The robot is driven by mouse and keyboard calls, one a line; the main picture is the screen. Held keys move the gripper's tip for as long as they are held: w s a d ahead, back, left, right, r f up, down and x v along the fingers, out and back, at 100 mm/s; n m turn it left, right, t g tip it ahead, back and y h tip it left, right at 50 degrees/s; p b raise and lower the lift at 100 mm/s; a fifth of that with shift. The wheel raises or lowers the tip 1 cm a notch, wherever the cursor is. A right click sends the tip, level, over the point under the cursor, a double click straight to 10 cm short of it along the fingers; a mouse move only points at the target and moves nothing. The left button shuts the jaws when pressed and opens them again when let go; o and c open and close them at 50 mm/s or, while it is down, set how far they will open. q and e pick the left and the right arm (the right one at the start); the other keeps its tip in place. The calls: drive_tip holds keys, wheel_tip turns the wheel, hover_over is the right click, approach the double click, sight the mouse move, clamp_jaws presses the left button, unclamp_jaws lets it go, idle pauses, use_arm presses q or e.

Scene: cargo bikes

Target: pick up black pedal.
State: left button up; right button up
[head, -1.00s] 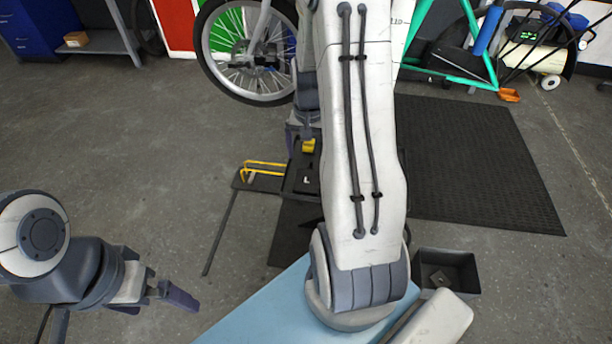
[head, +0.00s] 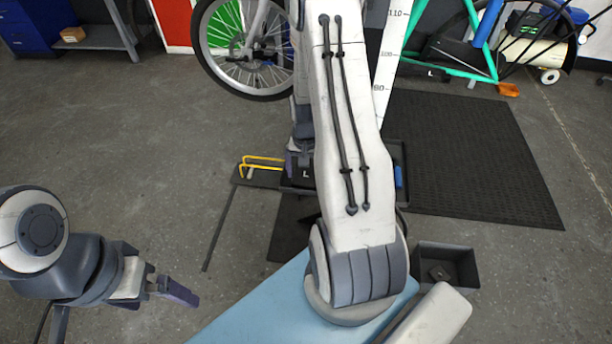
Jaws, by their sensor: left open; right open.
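A dark block marked with a white L (head: 305,173) lies on the black tray (head: 398,152) in the head view. It may be the black pedal, but its shape is mostly hidden by my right arm. My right gripper (head: 299,161) is over the left part of the tray, close to this block, with its jaws open. My arm hides part of the gripper, and I cannot tell whether it touches the block. My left gripper (head: 178,291) is open and empty over the floor at lower left, far from the tray.
Yellow bent rods (head: 262,162) stand at the tray's left. A blue item (head: 398,176) lies at its right. A black bin (head: 445,270) holding a small part stands at lower right. A bike wheel (head: 245,48) and a teal frame (head: 450,66) are behind.

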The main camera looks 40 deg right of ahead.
drive_tip(key=c, duration=1.2)
drive_tip(key=shift+c, duration=0.2)
